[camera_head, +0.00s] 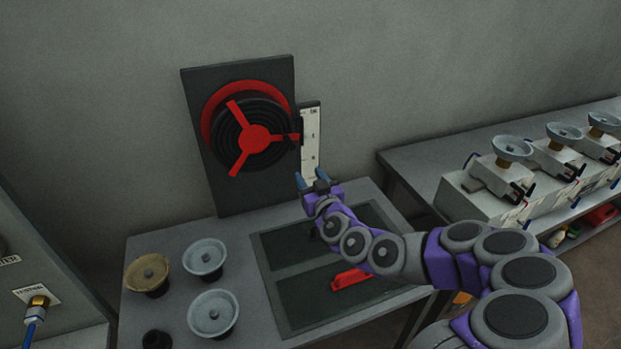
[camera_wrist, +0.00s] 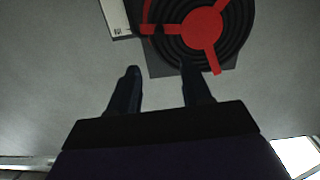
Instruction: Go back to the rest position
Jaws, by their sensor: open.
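My gripper (camera_head: 312,180) is at the end of my purple and grey arm, raised over the back of the grey table. Its fingers are apart with nothing between them, as the wrist view (camera_wrist: 156,85) also shows. Ahead of it, a dark upright panel (camera_head: 207,150) carries a black ringed disc with a red three-spoked handle (camera_head: 254,139). The handle also shows at the top of the wrist view (camera_wrist: 204,26). A white scale plate (camera_head: 311,140) stands beside the panel, right behind my fingertips in the head view. I cannot tell the gap between them.
The grey table (camera_head: 150,243) holds a brass knob (camera_head: 148,272), pale round knobs (camera_head: 206,258) and a dark recessed tray (camera_head: 290,318) with a red piece (camera_head: 350,278). A bench (camera_head: 420,160) with several valve units (camera_head: 505,170) stands right. A cabinet (camera_head: 40,265) stands left.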

